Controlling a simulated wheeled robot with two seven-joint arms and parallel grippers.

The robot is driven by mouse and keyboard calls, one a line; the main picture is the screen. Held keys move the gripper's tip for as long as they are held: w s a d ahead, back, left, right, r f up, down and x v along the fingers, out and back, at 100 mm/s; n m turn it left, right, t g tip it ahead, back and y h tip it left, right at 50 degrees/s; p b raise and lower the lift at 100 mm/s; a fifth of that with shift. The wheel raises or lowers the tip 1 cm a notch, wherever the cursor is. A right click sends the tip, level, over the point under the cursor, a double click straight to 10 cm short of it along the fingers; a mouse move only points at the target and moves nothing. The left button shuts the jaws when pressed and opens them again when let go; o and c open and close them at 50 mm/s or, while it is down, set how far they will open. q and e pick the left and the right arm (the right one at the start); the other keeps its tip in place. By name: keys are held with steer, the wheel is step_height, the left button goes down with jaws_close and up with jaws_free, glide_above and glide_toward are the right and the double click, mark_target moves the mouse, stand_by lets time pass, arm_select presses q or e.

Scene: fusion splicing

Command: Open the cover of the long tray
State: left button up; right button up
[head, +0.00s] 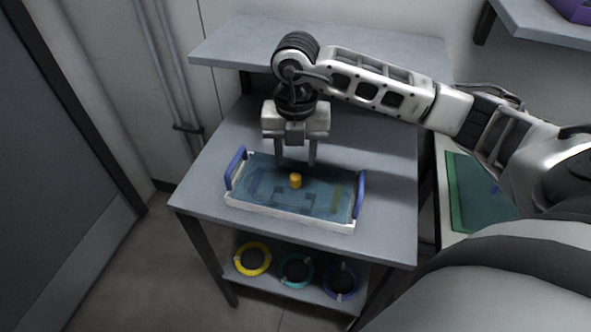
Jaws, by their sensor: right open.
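The long tray (290,217) is white with blue end handles and sits on the grey table. Its see-through bluish cover (262,188) lies over it and looks shut. A small yellow knob (295,181) stands at the middle of the cover. My right gripper (295,162) points down with its two fingers apart, just above and behind the knob in the picture. Nothing is between the fingers that I can see. Whether the fingertips touch the cover is hard to tell. My left gripper is not in view.
The grey table (215,185) has clear room around the tray. A raised shelf (230,43) runs along its back, behind my right arm. Yellow, teal and blue reels (253,259) lie on the lower shelf. A green mat (480,190) lies on a surface at right.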

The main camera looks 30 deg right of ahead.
mark_target(295, 176)
step_height(295, 176, down, 6)
steer(key=shift+r, duration=0.1)
